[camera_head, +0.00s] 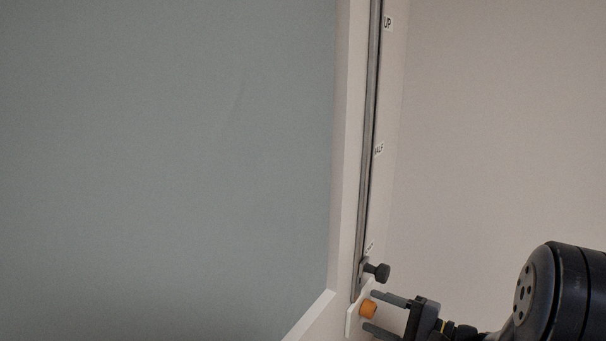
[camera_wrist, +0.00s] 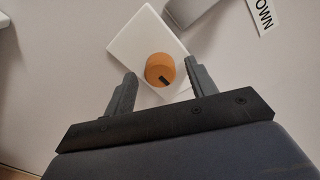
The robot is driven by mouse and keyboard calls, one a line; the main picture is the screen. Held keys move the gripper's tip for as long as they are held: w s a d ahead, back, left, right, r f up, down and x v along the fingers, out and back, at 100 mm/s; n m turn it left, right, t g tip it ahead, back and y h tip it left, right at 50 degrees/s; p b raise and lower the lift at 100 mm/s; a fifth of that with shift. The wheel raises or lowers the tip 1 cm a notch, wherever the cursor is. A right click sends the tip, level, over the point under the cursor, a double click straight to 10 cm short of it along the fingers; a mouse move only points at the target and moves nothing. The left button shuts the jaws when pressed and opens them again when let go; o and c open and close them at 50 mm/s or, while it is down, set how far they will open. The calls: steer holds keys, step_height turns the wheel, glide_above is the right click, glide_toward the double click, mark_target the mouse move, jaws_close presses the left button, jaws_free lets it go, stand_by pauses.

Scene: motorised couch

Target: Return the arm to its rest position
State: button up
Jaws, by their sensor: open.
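My gripper (camera_head: 371,312) is at the bottom right of the head view, open, with its fingers pointing left at the wall. An orange knob (camera_head: 368,309) on a white plate (camera_head: 353,318) lies between the fingertips. In the wrist view, the two fingers (camera_wrist: 160,70) stand apart on either side of the orange knob (camera_wrist: 161,72), with a gap at each side. The knob has a dark mark on its face. The white plate (camera_wrist: 137,43) shows behind it. Nothing is held. My arm's black links reach in from the right edge.
A vertical metal rail (camera_head: 372,110) carries a dark slider knob (camera_head: 379,272) just above my gripper. Labels beside it read UP (camera_head: 388,23) and HALF (camera_head: 379,149). A partly cut label (camera_wrist: 264,14) ends in "OWN". A blue-grey panel (camera_head: 160,150) fills the left. The wall at right is bare.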

steer(key=n+b, duration=0.3)
steer(key=n, duration=0.3)
steer(key=shift+f+n+t+b, duration=0.1)
steer(key=shift+n+t+b, duration=0.2)
steer(key=shift+n, duration=0.1)
steer(key=n+b, duration=0.1)
steer(key=n, duration=0.2)
steer(key=shift+n, duration=1.8)
steer(key=shift+s+a, duration=0.1)
